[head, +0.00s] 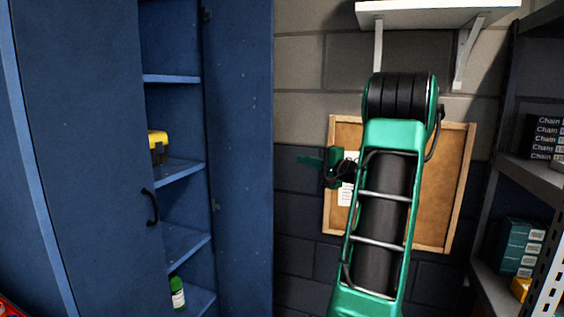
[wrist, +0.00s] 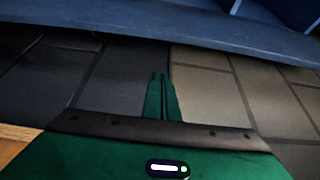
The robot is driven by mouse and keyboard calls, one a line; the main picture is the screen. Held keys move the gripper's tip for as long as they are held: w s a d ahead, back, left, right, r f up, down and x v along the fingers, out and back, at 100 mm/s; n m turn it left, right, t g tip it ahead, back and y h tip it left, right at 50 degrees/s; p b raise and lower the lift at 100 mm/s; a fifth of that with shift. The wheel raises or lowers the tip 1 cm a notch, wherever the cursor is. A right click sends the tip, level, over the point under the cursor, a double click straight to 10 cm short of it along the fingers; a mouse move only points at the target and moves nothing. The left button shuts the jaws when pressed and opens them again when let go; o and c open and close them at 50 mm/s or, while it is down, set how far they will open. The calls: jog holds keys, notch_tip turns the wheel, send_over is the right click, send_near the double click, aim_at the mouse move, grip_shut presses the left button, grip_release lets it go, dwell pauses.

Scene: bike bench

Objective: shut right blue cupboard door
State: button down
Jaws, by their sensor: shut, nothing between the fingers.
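The right blue cupboard door (head: 243,130) stands open in the head view, swung out to the right of the shelves, with hinges along its left side. In the wrist view a long blue surface (wrist: 150,37), which looks like this door, crosses the top, beyond my fingertips. My gripper (head: 304,160) is to the right of the door, pointing left at it, with a visible gap between. Its fingers also show in the wrist view (wrist: 160,78), together and empty. The door's outer face is hidden in the head view.
The left blue door (head: 85,130) has a black handle (head: 151,207). Shelves hold a yellow-lidded box (head: 158,145) and a green bottle (head: 177,292). A cork board (head: 434,190) and white wall shelf (head: 435,14) are behind my arm. A grey rack (head: 535,168) stands right.

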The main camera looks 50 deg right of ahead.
jog(key=w, duration=0.9)
jog(key=shift+w+d, duration=0.3)
jog(key=shift+w, duration=0.1)
jog(key=a, duration=0.2)
jog(key=s+a, duration=0.1)
jog(key=shift+a, duration=0.4)
jog(key=shift+s, duration=0.1)
